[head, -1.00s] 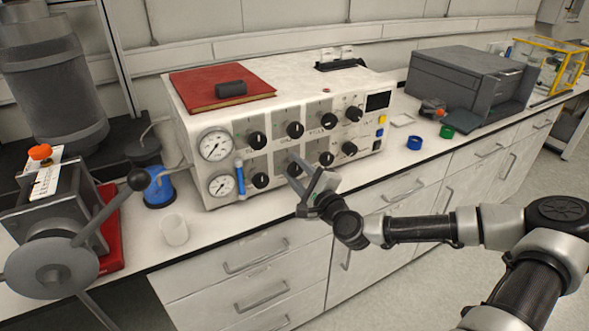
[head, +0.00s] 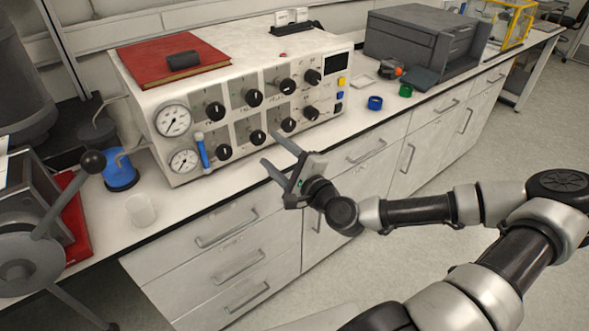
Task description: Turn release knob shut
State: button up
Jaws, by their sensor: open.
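The white control box (head: 150,115) stands on the bench with two rows of black knobs on its front. The upper row includes a knob at the left (head: 215,111) and one near the display (head: 287,86). The lower row includes a knob at the left (head: 224,152) and a knob in the middle (head: 257,137). The knob labels are too small to read, so I cannot tell which is the release knob. My gripper (head: 270,152) is open and empty, in front of the lower row and apart from the panel, its fingers pointing towards it.
Two gauges (head: 173,120) and a blue tube (head: 202,150) are at the panel's left. A red book (head: 140,60) lies on top. A glass beaker (head: 141,210) and a lever-wheel machine (head: 30,262) stand left. Blue (head: 375,103) and green (head: 405,90) rings lie right.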

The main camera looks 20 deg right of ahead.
jog(key=p+v, duration=0.4)
jog(key=v, duration=0.5)
jog(key=shift+p, duration=0.35)
jog(key=shift+s, duration=0.1)
